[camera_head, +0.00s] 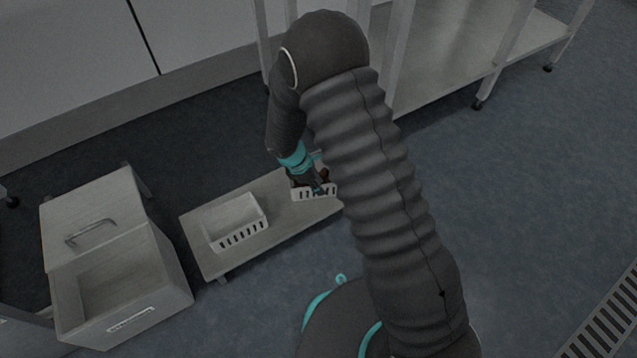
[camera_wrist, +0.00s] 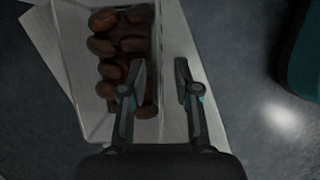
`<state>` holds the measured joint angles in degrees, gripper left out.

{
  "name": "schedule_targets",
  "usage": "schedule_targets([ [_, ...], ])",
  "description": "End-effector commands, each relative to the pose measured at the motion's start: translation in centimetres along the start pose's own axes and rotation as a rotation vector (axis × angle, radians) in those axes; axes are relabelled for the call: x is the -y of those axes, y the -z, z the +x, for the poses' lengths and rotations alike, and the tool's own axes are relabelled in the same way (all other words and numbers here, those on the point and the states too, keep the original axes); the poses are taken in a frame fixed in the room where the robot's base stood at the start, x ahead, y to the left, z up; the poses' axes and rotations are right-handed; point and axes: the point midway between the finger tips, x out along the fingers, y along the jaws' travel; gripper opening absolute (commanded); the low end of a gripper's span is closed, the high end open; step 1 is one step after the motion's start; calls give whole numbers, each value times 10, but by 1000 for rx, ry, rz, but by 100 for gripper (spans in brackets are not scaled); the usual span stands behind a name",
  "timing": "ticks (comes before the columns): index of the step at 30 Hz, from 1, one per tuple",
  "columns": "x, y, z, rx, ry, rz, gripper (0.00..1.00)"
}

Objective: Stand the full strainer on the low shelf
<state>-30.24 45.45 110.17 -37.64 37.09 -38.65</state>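The full strainer (camera_head: 318,194), a white slotted basket, appears to stand on the right end of a low wooden platform (camera_head: 282,213). In the wrist view the strainer (camera_wrist: 75,60) holds several dark brown dates (camera_wrist: 118,45). My gripper (camera_wrist: 160,72) is open at the strainer's right wall, with one finger over the inside and one outside. A gap shows between the fingertips; I cannot tell whether either finger touches the wall. In the head view my gripper (camera_head: 318,188) is over the strainer and partly hides it.
An empty white slotted basket (camera_head: 238,225) stands on the platform's left part. A wooden bin (camera_head: 150,290) with a handled lid is at the left. A wheeled rack (camera_head: 530,40) with a lower shelf stands behind. Free floor (camera_head: 520,190) lies at the right.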

Motion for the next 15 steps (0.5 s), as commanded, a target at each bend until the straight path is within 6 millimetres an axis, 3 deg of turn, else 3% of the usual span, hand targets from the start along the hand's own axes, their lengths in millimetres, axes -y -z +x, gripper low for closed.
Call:
schedule_targets([
  [8,-1,-1,-14,-1,-2,1,31],
  [15,-1,-1,-60,-2,-4,1,31],
])
